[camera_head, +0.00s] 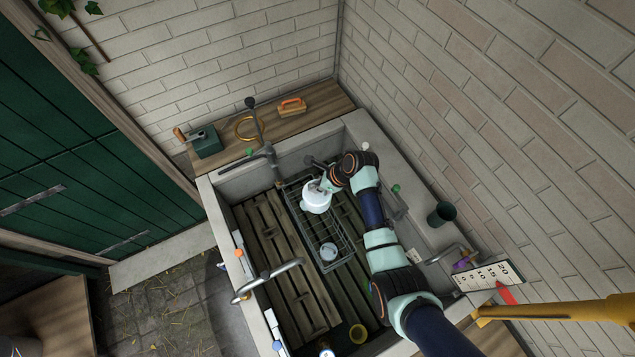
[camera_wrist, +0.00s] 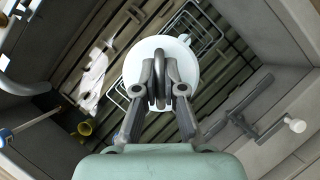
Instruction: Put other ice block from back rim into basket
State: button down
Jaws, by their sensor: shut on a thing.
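My gripper (camera_wrist: 160,95) is shut on the dark upright loop on top of a white round pot (camera_wrist: 135,72). In the head view this pot (camera_head: 316,198) hangs or stands at the far part of the wire basket (camera_head: 346,247); I cannot tell whether it touches the basket. A smaller pale round item (camera_head: 328,252) sits in the near part of the basket. The basket's wires (camera_wrist: 205,30) also show behind the pot in the wrist view. I cannot make out a clear ice block on the back rim; my arm hides part of that area.
The basket is inside a stone trough (camera_head: 215,205) with wooden slats (camera_head: 270,245). A dark tap (camera_head: 262,155) stands at the back, and a curved metal spout (camera_head: 268,280) crosses the left side. A dark green cup (camera_head: 440,214) stands on the right rim.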

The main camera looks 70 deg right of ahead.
notch_tip(320, 180, down, 36)
jog(key=b, duration=2.9)
jog(key=shift+r, duration=0.1)
jog(key=c, duration=1.2)
grip_release()
jog(key=shift+o, duration=0.3)
jog(key=o, duration=0.5)
